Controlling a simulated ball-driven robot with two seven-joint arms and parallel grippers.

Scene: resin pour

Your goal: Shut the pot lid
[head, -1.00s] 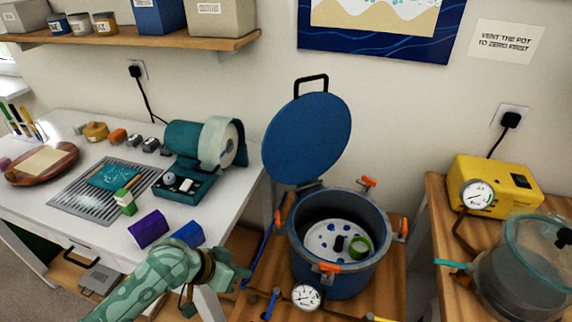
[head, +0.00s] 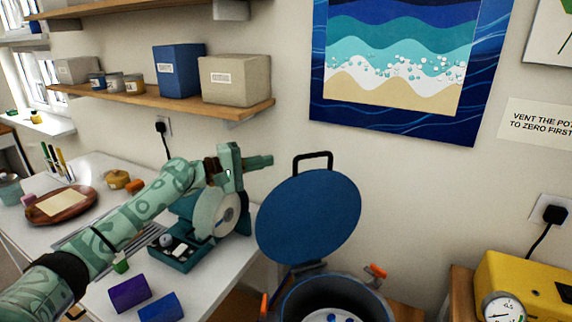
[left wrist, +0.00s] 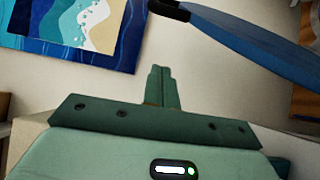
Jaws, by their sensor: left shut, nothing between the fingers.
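The pot lid (head: 309,216) is a blue disc with a black handle on top. It stands open, tilted up at the back of the pot (head: 335,300), whose lower part is cut off by the frame. In the left wrist view the lid (left wrist: 255,45) shows edge-on at the upper right. My left gripper (head: 268,160) is shut and empty, raised to the left of the lid's handle and apart from it. Its closed fingers (left wrist: 161,85) point away from the wrist camera toward the wall. My right gripper is not in view.
A teal machine with a pale wheel (head: 216,213) stands on the white table below my left arm. A shelf (head: 160,100) with boxes hangs behind it. A yellow pump with a gauge (head: 525,285) is at the lower right. The air around the lid is clear.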

